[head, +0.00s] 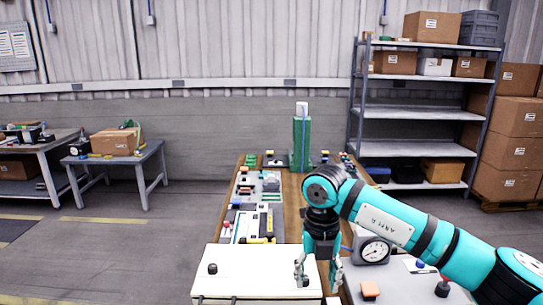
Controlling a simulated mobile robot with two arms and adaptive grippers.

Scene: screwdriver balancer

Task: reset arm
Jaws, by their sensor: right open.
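My right arm (385,218), teal and dark grey, comes in from the right in the head view. My right gripper (318,275) points down, its two fingers apart with nothing seen between them. It hangs at the near end of the workbench, over or beside the right edge of a white box-like surface (240,272); I cannot tell whether it touches it. My left gripper is not in view. I cannot pick out a screwdriver for certain.
A grey gauge box (372,250) stands close to the right of my gripper. A green column (301,140) stands at the bench's far end. Small parts and trays line the bench's left side. A black knob (212,268) sits on the white surface. Shelving (415,145) stands behind.

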